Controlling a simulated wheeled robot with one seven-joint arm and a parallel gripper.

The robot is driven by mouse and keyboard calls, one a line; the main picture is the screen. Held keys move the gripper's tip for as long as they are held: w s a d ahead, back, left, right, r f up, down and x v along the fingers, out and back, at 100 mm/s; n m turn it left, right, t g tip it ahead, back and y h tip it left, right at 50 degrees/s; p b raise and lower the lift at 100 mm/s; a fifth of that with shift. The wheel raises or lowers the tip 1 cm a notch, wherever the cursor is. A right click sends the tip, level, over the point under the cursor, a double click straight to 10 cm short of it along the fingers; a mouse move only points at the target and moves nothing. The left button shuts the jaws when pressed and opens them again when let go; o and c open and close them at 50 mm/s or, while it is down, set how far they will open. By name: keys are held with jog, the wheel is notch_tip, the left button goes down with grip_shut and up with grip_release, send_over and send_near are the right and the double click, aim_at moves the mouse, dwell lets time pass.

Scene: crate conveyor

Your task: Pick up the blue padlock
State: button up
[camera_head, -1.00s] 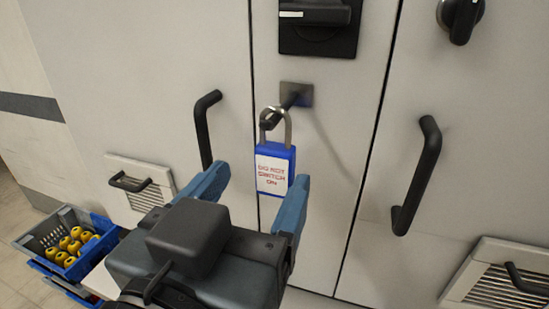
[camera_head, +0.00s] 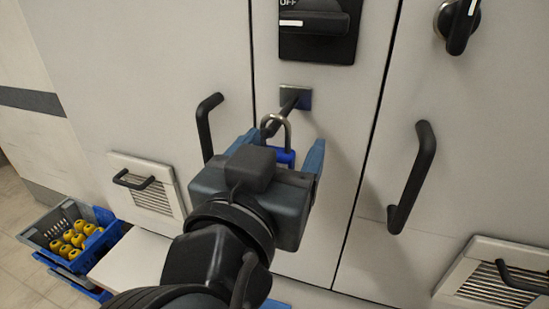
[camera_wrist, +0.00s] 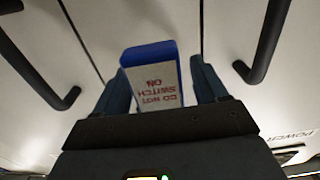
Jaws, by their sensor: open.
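The blue padlock (camera_head: 283,157) hangs by its grey shackle from a dark peg (camera_head: 284,112) on the cabinet front. In the head view my gripper hides most of its body. In the wrist view the padlock (camera_wrist: 150,55) shows its white label with red lettering, upside down in the picture. My gripper (camera_head: 283,147) is open, with one blue finger on each side of the padlock body. In the wrist view the fingers (camera_wrist: 162,85) flank it, with a visible gap on the right side; contact on the left cannot be told.
Black door handles (camera_head: 411,178) and (camera_head: 207,127) another handle stand out on both sides of the padlock. A rotary switch (camera_head: 316,28) sits above it. A crate of yellow items (camera_head: 42,238) stands at lower left.

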jog(key=shift+c, duration=0.4)
jog(key=c, duration=1)
